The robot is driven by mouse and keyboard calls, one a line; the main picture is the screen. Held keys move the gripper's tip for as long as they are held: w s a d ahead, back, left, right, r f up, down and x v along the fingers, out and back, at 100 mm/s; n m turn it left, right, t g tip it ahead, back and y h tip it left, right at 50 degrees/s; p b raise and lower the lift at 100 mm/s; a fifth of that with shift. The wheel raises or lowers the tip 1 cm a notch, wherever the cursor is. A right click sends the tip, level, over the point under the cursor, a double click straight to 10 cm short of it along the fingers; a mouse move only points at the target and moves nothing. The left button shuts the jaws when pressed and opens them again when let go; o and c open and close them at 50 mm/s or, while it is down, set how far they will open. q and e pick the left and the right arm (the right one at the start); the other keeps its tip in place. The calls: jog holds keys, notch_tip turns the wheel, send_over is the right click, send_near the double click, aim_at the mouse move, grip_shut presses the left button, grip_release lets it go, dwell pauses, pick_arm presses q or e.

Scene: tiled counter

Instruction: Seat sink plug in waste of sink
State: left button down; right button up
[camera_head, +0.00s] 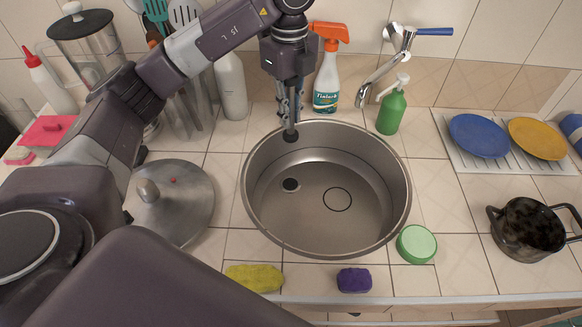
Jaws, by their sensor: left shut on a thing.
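The round steel sink (385,222) is set in the tiled counter. In its floor, left of centre, is a small dark round opening with a pale rim, which looks like the waste (290,185). My left gripper (290,112) points down over the sink's back left rim. It is shut on a small dark round piece, which looks like the sink plug (290,136). The plug is above and behind the waste, apart from it. The fingers partly hide the plug's top. My right gripper is not in view.
A thin black ring (337,199) lies on the sink floor. The tap (380,80), spray bottle (328,80) and green soap bottle (391,110) stand behind. A pot lid (185,212) is left; a green round tub (416,244), purple sponge (354,280) and yellow sponge (254,278) are in front.

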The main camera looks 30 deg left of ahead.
aim_at(290, 135)
pick_arm(q)
jog(key=f, duration=0.5)
jog(key=shift+s+d+f, duration=0.15)
jog(key=shift+s+f, duration=0.1)
jog(key=shift+s, duration=0.1)
notch_tip(290, 135, down, 14)
jog(key=shift+w+r+p, duration=0.15)
jog(key=shift+p, duration=0.8)
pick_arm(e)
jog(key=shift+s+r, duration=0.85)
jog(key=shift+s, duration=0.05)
pick_arm(q)
jog(key=shift+f, duration=0.2)
jog(key=c, duration=2.4)
grip_release()
jog(key=shift+f, duration=0.15)
jog(key=o, duration=0.4)
jog(key=shift+o, duration=0.2)
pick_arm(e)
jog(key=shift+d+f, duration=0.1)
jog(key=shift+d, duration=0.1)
